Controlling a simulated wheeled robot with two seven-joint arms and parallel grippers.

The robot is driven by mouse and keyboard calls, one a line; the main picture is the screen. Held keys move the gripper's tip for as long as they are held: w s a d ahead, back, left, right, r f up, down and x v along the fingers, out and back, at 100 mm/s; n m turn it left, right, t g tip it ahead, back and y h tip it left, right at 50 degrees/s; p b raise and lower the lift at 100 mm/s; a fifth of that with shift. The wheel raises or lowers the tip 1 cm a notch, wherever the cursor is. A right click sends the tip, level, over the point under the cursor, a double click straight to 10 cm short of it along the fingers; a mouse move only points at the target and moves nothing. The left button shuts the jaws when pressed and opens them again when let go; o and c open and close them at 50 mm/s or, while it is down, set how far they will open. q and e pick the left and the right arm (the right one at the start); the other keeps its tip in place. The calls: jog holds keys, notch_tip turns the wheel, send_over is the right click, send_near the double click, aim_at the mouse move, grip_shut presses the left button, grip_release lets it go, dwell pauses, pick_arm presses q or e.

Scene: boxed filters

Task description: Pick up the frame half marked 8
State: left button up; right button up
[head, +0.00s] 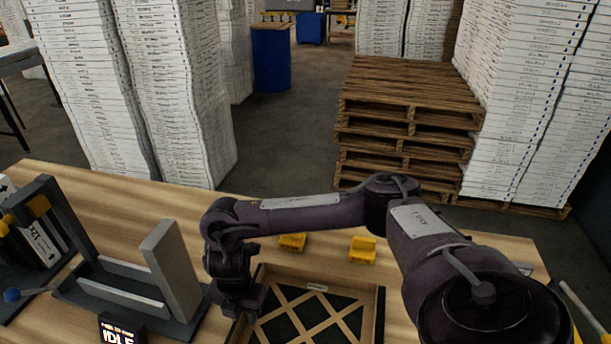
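A wooden frame with a diagonal lattice over a dark base (376,306) lies on the table at the bottom centre of the head view. It has a small white label on its far edge, too small to read. No mark 8 can be made out. My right gripper (240,302) points down at the frame's left edge, beside the grey fixture. Its fingers are dark and partly cut off by the picture's lower part, so I cannot tell whether they are open or touching the frame. My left gripper is not in view.
A grey upright fixture (172,270) and an IDLE display (121,331) stand left of the gripper. A rack with a labelled panel (42,243) is at far left. Two yellow blocks (292,242) (362,250) sit behind the frame. Pallets (405,110) and white stacks stand beyond the table.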

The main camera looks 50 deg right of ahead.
jog(key=shift+f, duration=0.2)
grip_shut()
dwell(0.3)
